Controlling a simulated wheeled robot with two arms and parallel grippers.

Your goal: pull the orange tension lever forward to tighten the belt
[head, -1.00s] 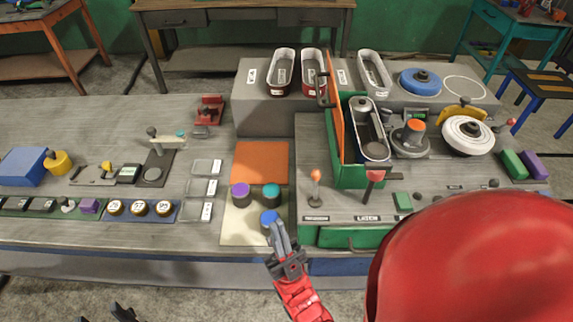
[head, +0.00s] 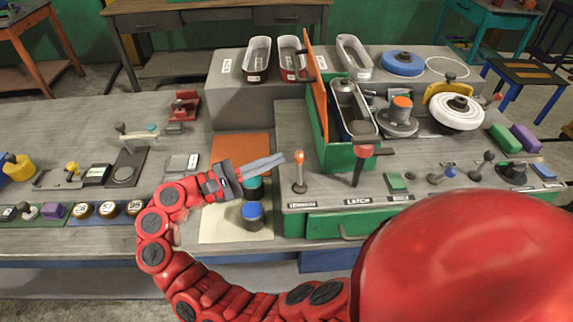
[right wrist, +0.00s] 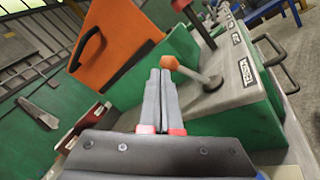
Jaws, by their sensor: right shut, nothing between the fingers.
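The tension lever, with an orange knob (head: 299,158) on a pale stem, stands on the console by the label TENSION (head: 302,205). In the right wrist view the orange knob (right wrist: 169,62) is just beyond my fingertips, with its stem running right to a round base. My right gripper (head: 281,158) is shut and empty. Its fingertips point at the knob from the left, with a small gap in the head view; I cannot tell whether they touch. The gripper also shows in the right wrist view (right wrist: 160,75). My left gripper is out of view. No belt can be made out.
The red-topped latch lever (head: 363,151) stands right of the tension lever. The open orange lid (head: 316,90) of the green box (head: 343,158) rises behind. A blue-topped pot (head: 252,211) and a teal-topped pot (head: 254,188) stand beneath my gripper.

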